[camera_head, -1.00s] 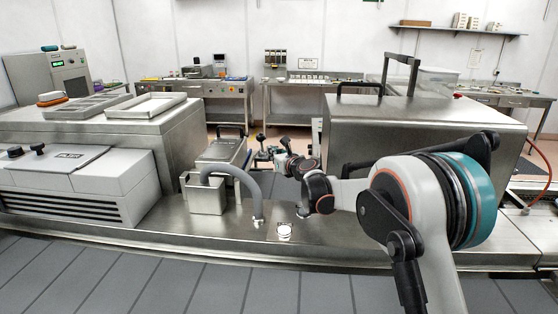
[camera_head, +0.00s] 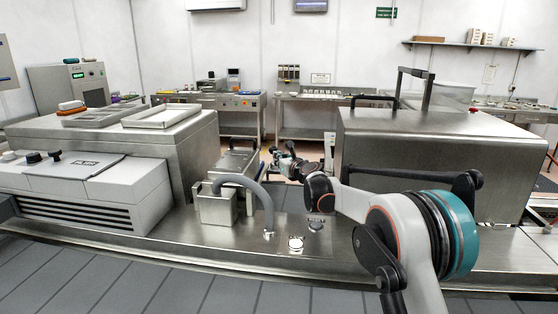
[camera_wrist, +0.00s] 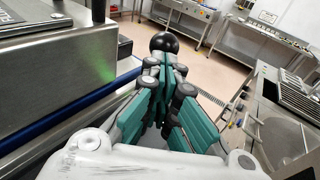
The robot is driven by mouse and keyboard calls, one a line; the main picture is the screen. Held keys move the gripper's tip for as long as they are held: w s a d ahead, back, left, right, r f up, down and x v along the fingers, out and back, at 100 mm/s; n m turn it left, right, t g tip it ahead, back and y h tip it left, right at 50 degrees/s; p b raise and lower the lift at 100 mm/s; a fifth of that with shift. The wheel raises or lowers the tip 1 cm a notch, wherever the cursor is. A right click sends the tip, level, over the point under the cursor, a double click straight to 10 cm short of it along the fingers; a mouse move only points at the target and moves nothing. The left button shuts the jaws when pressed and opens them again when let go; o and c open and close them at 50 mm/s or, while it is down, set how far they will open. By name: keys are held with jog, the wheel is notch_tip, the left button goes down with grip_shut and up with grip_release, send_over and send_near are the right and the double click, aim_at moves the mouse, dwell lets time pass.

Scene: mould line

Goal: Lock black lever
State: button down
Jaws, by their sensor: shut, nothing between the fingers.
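A black ball knob (camera_wrist: 165,42), apparently the end of the black lever, shows in the wrist view right at the tips of my gripper (camera_wrist: 163,68). The teal fingers are closed together with the knob beyond them, not between them. Whether they touch it I cannot tell. The lever's shaft is hidden behind the fingers. In the head view my gripper (camera_head: 276,157) is small, beyond the steel bench front, between the hose box and the large steel housing. The lever cannot be clearly told apart there.
A large steel housing (camera_head: 420,155) stands close on the right of my arm. A steel box (camera_head: 216,205) with a grey hose (camera_head: 262,190) is on the left. A white vented machine (camera_head: 90,190) is further left. In the wrist view a steel cabinet (camera_wrist: 50,75) is close on the left.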

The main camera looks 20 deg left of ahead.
jog(key=shift+w+r, duration=0.2)
jog(key=shift+r, duration=0.1)
jog(key=shift+w+r+p, duration=0.4)
jog(key=shift+r+p, duration=0.05)
jog(key=shift+p, duration=0.15)
jog(key=shift+w+a+r+p, duration=0.1)
jog(key=shift+w+r+p, duration=0.45)
jog(key=shift+w, duration=0.25)
jog(key=shift+w+a+r+p, duration=0.1)
jog(key=shift+w+r+p, duration=0.25)
jog(key=shift+w+p, duration=0.45)
jog(key=shift+w+a+r+p, duration=0.1)
jog(key=shift+w+r+p, duration=0.4)
jog(key=shift+w, duration=0.35)
notch_tip(320, 180, up, 10)
